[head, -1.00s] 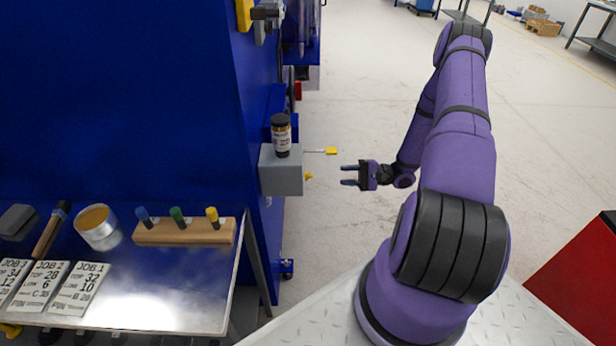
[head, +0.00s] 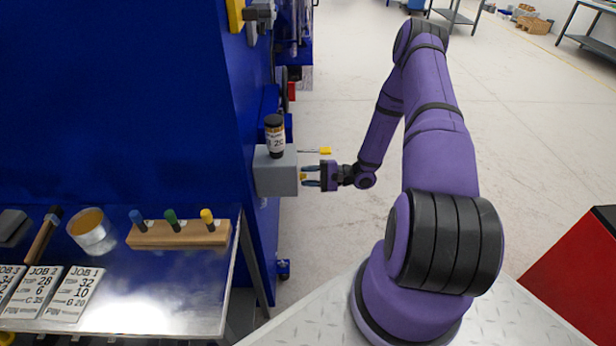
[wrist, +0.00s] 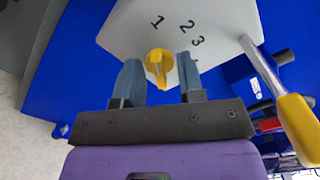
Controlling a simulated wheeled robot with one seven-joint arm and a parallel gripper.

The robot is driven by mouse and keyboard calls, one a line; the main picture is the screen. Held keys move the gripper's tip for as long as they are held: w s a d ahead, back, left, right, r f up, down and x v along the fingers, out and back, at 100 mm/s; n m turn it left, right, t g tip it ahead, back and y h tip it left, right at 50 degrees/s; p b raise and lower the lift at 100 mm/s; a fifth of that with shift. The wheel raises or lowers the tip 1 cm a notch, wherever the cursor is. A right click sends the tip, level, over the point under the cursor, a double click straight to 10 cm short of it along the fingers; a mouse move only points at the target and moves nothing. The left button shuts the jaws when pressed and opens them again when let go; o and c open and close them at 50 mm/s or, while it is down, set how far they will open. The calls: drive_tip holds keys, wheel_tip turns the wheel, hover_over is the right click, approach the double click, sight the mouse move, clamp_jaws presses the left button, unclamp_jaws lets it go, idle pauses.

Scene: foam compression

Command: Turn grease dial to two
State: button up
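The grease dial (wrist: 158,66) is a yellow knob on a pale plate marked 1, 2 and 3 in the wrist view. It sits between my gripper's two fingers, with a gap on each side. My gripper (wrist: 160,82) is open, its fingertips close to the plate. In the head view my gripper (head: 307,176) is at the right face of the grey box (head: 275,172), which carries the dial. The dial is mostly hidden there by the fingers. I cannot tell exactly which number the dial points to.
A yellow-handled lever (wrist: 297,128) sticks out of the box beside the dial, close to my right finger. A dark bottle (head: 274,136) stands on the box. The blue machine wall (head: 120,90) is to the left, with a metal bench (head: 150,300) below. Open floor lies right.

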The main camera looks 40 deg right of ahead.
drive_tip(key=c, duration=0.6)
drive_tip(key=shift+m, duration=3.8)
drive_tip(key=o, duration=0.6)
